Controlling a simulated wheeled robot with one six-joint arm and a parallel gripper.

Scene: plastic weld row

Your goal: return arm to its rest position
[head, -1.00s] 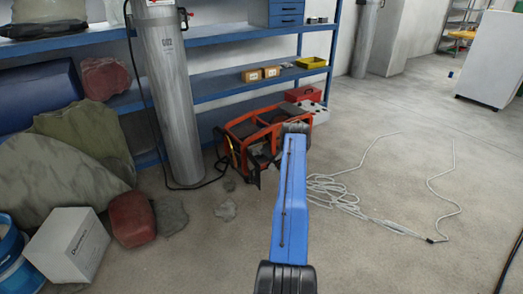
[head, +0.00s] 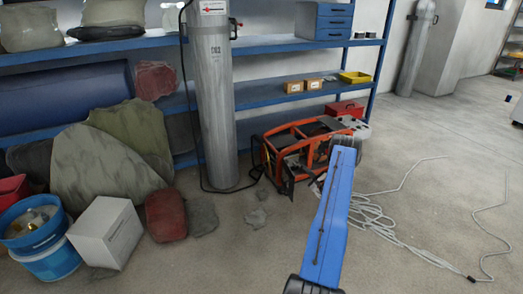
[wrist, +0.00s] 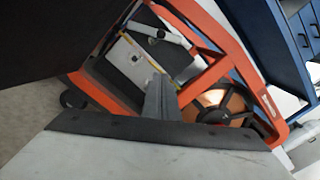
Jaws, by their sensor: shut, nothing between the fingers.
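My gripper (wrist: 158,92) shows in the wrist view as dark grey fingers pressed together with nothing between them. It is in front of the orange-framed generator (wrist: 205,28), which fills much of that view; I cannot tell the gap between them. In the head view my blue arm reaches from the bottom up and slightly right, its far end overlapping the right side of the generator (head: 278,152). The gripper cannot be made out clearly there, partly hidden by the arm and dark against the generator.
A grey gas cylinder (head: 214,110) stands before the blue shelving (head: 262,98). Left are rocks, a white box (head: 105,232) and a blue bucket (head: 48,262). A pale coiled cable (head: 375,225) lies right of my arm. Floor further right is mostly clear.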

